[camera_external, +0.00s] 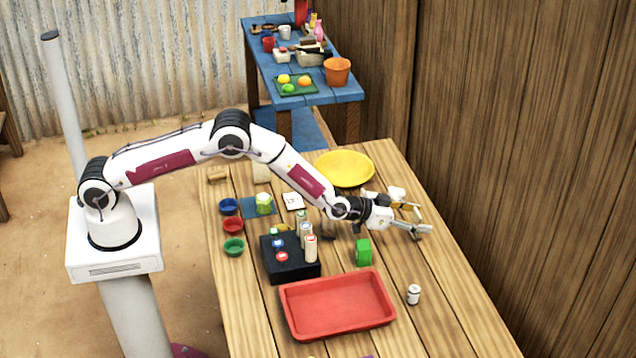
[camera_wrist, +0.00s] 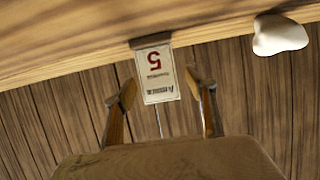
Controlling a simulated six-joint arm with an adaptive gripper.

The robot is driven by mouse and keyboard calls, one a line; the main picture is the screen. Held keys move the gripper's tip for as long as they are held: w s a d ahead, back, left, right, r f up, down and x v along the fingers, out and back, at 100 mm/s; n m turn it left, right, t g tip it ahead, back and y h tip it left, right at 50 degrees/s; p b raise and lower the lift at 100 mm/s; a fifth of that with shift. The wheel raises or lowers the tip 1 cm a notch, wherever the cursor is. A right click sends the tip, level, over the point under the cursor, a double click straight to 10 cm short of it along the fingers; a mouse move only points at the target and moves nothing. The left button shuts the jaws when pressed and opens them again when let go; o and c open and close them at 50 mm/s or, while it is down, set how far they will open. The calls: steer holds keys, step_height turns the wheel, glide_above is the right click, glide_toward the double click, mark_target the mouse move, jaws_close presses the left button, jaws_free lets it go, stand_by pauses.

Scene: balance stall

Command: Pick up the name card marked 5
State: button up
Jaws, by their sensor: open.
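The name card marked 5 (camera_wrist: 155,74) shows in the wrist view as a white card with a red 5 and dark print, upside down in the picture. Its end meets a dark strip, likely a holder (camera_wrist: 150,41), at the table edge. My gripper (camera_wrist: 164,92) is open, with one finger on each side of the card in the picture. I cannot tell whether either finger touches it. In the external view my gripper (camera_external: 422,218) reaches over the table's right side, and I cannot make out the card there.
A white lump (camera_wrist: 280,34) lies near the card; in the external view it sits just behind my gripper (camera_external: 397,193). A yellow plate (camera_external: 344,168), green block (camera_external: 363,252), white jar (camera_external: 413,294) and red tray (camera_external: 338,303) stand around. A wooden wall (camera_external: 520,150) rises to the right.

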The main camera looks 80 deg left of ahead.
steer(key=shift+c, duration=0.5)
steer(key=c, duration=1.1)
steer(key=shift+c, duration=0.2)
steer(key=shift+r, duration=0.15)
steer(key=shift+r, duration=4.9)
